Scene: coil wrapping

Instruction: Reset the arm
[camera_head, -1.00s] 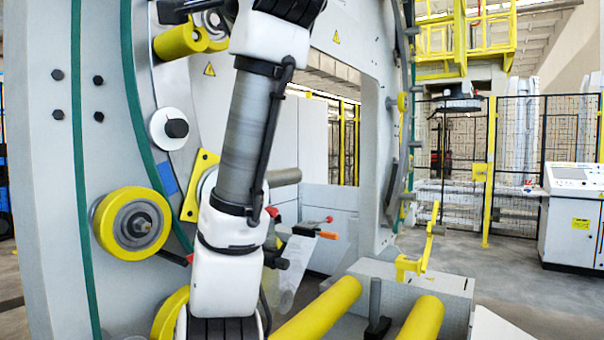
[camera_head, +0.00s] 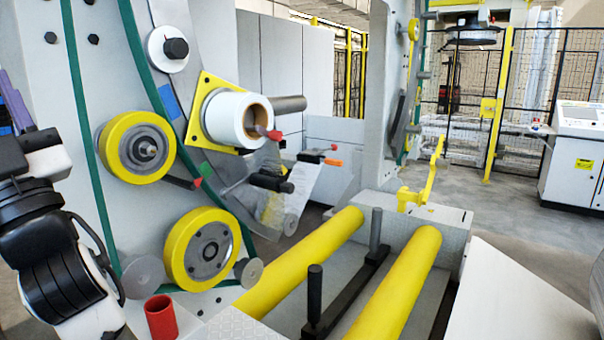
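My arm shows at the left edge of the head view, folded low in front of the grey machine frame (camera_head: 60,105). Its white and black links run down to the bottom left corner. No gripper fingers can be made out, so whether my gripper holds anything cannot be seen. A white film roll (camera_head: 228,118) sits on a yellow square plate on the machine ring, with clear film hanging below it.
Yellow wheels (camera_head: 136,149) and (camera_head: 202,250) are on the frame. A red cylinder (camera_head: 161,317) stands near my arm. Two yellow rollers (camera_head: 397,288) lie in front. A control cabinet (camera_head: 573,155) and fence (camera_head: 545,90) stand at right, with open floor before them.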

